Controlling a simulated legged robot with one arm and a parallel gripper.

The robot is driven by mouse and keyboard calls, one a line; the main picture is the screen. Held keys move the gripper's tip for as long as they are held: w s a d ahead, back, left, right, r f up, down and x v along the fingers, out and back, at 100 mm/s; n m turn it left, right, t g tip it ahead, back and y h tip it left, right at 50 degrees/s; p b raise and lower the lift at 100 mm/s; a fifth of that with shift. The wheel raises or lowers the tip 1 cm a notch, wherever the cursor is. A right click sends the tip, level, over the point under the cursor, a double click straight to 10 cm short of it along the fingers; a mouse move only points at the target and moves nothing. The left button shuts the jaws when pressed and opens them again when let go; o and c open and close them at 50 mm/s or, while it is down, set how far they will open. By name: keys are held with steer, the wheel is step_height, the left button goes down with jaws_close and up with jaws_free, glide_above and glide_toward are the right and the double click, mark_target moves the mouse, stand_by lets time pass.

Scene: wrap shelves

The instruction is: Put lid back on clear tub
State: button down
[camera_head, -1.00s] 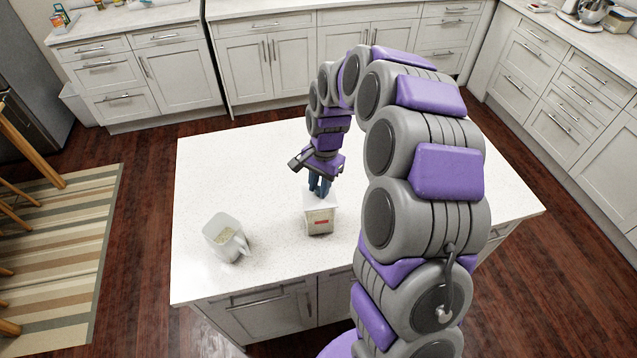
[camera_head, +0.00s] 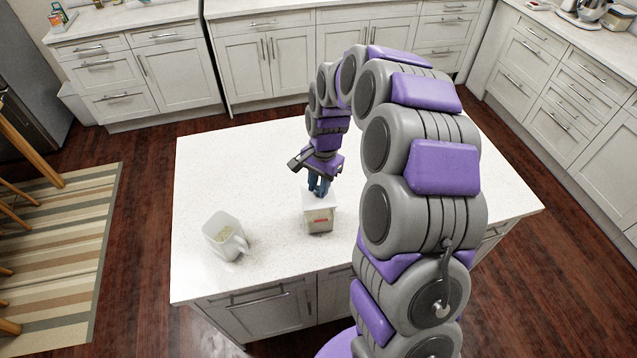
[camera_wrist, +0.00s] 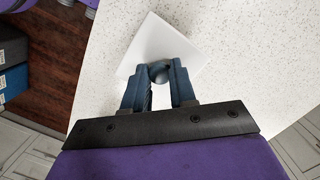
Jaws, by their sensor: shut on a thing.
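The clear tub (camera_head: 319,221) stands upright on the white counter, with pale contents and a red label on its front. The white square lid (camera_head: 325,199) is at the top of the tub; it also shows in the wrist view (camera_wrist: 165,38), where it hides the tub below. I cannot tell whether the lid is fully seated. My gripper (camera_head: 319,187) points down over the tub, its blue fingers shut on a round grey knob in the middle of the lid. The fingers also show in the wrist view (camera_wrist: 160,75).
The counter's front edge is close to the tub. The counter behind and left is clear.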

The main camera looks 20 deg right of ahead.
steer(key=shift+c, duration=1.8)
jaws_free()
steer(key=shift+r, duration=0.1)
steer(key=shift+r+p, duration=1.35)
steer(key=shift+r, duration=2.1)
jaws_close()
steer(key=shift+f, duration=0.45)
